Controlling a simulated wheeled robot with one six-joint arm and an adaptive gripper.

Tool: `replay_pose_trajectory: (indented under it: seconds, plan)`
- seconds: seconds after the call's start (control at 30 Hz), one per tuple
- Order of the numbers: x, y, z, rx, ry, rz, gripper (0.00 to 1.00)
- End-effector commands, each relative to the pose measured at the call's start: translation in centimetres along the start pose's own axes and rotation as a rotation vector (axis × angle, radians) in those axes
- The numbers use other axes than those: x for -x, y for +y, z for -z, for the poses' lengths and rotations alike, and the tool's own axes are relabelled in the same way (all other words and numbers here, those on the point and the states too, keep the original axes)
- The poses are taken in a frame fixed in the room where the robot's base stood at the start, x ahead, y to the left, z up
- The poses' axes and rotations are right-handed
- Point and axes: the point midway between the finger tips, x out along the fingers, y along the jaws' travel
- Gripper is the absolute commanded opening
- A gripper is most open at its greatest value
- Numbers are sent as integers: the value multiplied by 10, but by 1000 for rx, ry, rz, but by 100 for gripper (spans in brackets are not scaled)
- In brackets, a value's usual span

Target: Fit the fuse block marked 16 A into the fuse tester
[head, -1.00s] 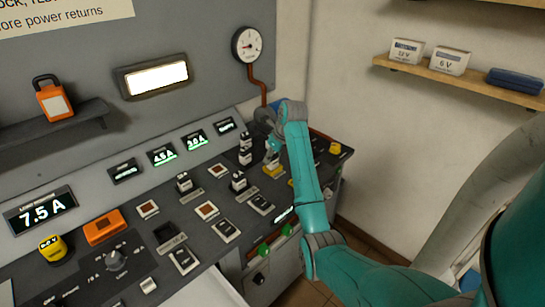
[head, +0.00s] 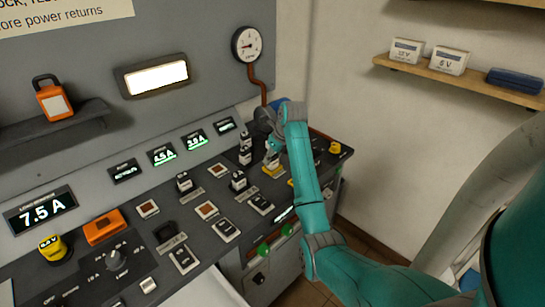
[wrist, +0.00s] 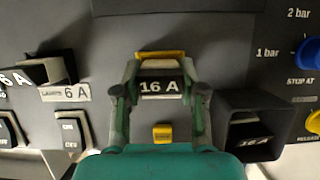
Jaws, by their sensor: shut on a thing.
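The fuse block marked 16 A (wrist: 160,86) is between the fingers of my gripper (wrist: 160,94) in the wrist view. It has a dark label with white letters and yellow parts at its far edge. My gripper is shut on it, over the grey panel. I cannot tell whether the block touches the panel or sits in a socket. In the head view my gripper (head: 272,155) is at the far right part of the sloping console, above a yellow-edged piece. A dark, box-like holder (wrist: 262,125) with a 16 A marking stands right of my gripper; I cannot tell if it is the fuse tester.
A block marked 6 A (wrist: 45,72) stands left of my gripper in the wrist view. A blue knob (wrist: 308,53) is at the right. In the head view, dark upright fuse blocks (head: 239,180) stand close left of my gripper, and a gauge (head: 247,44) hangs behind.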

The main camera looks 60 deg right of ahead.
Motion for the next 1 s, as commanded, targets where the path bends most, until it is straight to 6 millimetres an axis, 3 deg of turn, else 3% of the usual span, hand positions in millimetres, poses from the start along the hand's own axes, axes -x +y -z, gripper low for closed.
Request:
replay_pose_trajectory:
  seconds: [0.5,0.53,1.0]
  plan:
    - [-8,0,4,0,1,0,3]
    - [-8,0,4,0,1,0,48]
    - [-1,-4,-1,1,-1,0,51]
